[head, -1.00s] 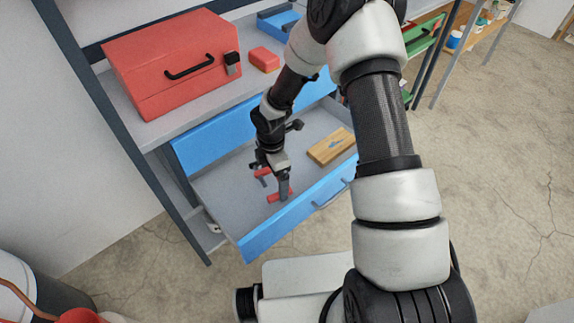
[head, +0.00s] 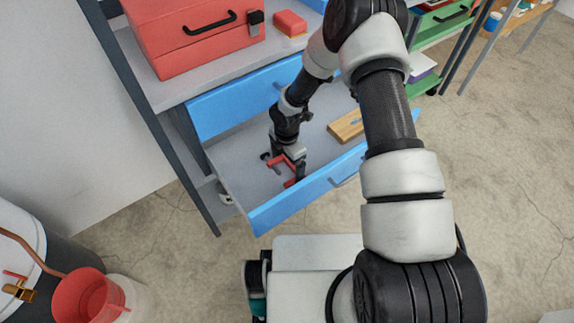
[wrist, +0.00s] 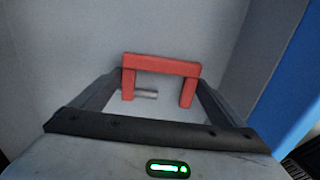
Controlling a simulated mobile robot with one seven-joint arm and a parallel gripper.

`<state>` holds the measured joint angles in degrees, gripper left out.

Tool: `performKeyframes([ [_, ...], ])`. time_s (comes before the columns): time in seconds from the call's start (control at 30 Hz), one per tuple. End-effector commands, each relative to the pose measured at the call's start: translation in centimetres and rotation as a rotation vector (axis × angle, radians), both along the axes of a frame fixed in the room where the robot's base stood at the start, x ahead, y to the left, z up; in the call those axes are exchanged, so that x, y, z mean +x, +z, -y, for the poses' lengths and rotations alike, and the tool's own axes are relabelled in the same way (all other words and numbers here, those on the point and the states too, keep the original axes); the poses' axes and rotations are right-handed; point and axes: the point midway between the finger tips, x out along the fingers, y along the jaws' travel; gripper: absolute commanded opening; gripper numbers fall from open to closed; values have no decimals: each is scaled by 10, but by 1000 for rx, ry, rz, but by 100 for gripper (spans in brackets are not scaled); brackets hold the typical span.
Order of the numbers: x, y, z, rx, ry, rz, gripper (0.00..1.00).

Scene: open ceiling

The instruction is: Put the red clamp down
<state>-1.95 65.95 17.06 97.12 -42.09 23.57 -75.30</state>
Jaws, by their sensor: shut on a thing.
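The red clamp (head: 282,163) is inside the open blue drawer (head: 235,165), at its left-middle part. It also shows in the wrist view (wrist: 162,66) as a red U-shaped frame with a short grey rod. My gripper (head: 288,171) reaches down into the drawer and is shut on the clamp, with a finger at each side of it in the wrist view (wrist: 160,82). The clamp is close to the drawer floor; I cannot tell whether it touches. Part of it is hidden by the fingers in the head view.
A wooden block (head: 346,126) lies in the drawer to the right of my gripper. The drawer's blue front wall (head: 300,198) stands close by. A red toolbox (head: 190,40) and a small red box (head: 290,22) sit on the shelf above. The drawer's left floor is bare.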

Motion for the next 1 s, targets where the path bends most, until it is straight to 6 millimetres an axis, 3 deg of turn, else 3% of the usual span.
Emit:
performKeyframes([
  [0.3, 1, -3, 0, 1, 0, 2, 62],
  [0.33, 0, -2, 0, 1, 0, 1, 98],
  [0.37, 0, -2, 0, 1, 0, 1, 100],
  [0.67, 1, 5, 0, 0, 0, 2, 100],
  [0.77, 1, 18, 0, 1, 0, 3, 100],
  [1.0, 1, 71, 0, 1, -1, 4, 100],
])
